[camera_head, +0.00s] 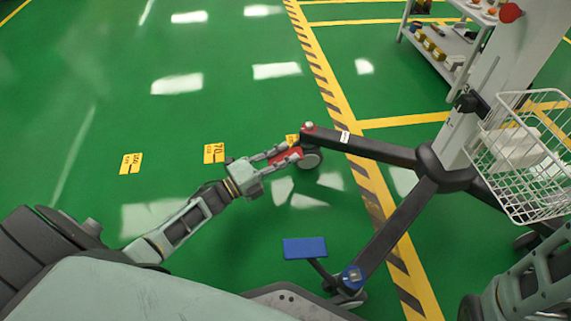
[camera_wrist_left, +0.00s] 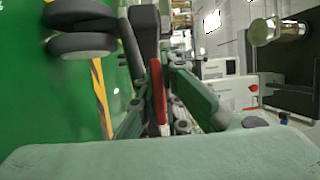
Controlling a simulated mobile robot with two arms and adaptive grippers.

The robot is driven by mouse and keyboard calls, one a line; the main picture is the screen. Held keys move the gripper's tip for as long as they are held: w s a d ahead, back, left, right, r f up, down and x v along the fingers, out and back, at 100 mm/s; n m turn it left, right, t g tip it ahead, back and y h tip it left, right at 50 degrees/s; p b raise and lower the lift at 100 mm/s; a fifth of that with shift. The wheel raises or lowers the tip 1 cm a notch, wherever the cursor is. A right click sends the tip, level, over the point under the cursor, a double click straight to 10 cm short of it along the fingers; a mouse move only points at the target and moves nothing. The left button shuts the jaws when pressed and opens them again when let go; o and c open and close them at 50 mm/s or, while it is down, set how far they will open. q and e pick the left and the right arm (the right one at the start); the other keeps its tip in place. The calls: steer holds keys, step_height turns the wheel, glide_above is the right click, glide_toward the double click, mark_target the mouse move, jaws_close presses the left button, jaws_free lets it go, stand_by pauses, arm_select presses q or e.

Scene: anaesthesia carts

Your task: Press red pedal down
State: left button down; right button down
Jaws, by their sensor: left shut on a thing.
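The red pedal (camera_head: 286,158) sits at the caster (camera_head: 310,159) on the far end of one dark leg of the cart base. My left gripper (camera_head: 291,152) reaches it from the left, with one finger on each side of the pedal, and is shut on it. In the left wrist view the red pedal (camera_wrist_left: 158,92) shows as a narrow upright strip between the fingers. I cannot tell from the frames how far the pedal is tilted. My right gripper is not in view; only part of my right arm shows at the lower right.
A blue pedal (camera_head: 305,247) sits on the nearer leg of the cart base (camera_head: 400,222). A white wire basket (camera_head: 520,185) hangs on the cart's column (camera_head: 500,75). A shelf cart (camera_head: 440,45) stands at the back right.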

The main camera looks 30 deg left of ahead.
arm_select(q)
steer(key=shift+n+t+h+b, duration=0.3)
steer(key=shift+t+b, duration=0.2)
steer(key=shift+b, duration=0.2)
steer(key=c, duration=1.9)
jaws_free()
steer(key=v, duration=1.2)
steer(key=shift+r, duration=0.1)
